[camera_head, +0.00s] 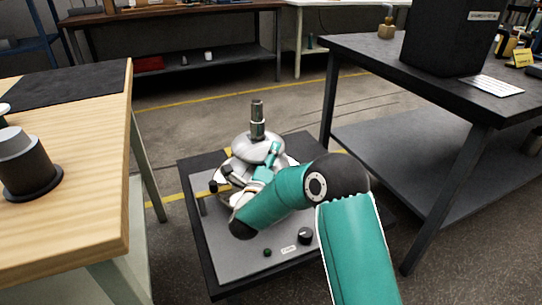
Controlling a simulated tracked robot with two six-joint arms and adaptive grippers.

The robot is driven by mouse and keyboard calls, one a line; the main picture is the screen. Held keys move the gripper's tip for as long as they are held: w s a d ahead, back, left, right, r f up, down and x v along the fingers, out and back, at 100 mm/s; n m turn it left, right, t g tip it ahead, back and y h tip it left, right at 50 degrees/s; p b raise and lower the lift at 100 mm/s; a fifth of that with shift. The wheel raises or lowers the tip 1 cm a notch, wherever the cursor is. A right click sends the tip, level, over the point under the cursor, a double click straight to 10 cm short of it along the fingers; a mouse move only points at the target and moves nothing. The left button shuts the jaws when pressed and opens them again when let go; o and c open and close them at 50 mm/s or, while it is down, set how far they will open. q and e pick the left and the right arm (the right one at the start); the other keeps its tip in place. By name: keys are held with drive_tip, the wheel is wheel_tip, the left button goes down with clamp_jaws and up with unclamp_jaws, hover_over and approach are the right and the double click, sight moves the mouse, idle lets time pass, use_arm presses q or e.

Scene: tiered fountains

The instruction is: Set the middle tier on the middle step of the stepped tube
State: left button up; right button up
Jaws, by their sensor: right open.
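A stepped grey metal tube (257,118) stands upright on the low table in the middle. A shiny silver tier (245,146), which looks like the middle tier, sits around the tube below its narrower top. A wider white tier (226,167) shows beneath it, largely hidden by my right arm. My right gripper (273,151) is open at the near right side of the silver tier, its fingers close to the rim. I cannot tell whether they touch it, or whether the tier rests on the step. My left gripper is out of view.
The low table (215,253) has dark knobs (305,236) at its front. A wooden bench (95,170) with a dark round flanged piece (28,165) stands left. A black table (440,90) with a black box (452,38) stands right. Floor behind is free.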

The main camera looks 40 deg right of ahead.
drive_tip(key=shift+a, duration=0.1)
drive_tip(key=v, duration=1.2)
drive_tip(key=shift+f, duration=0.1)
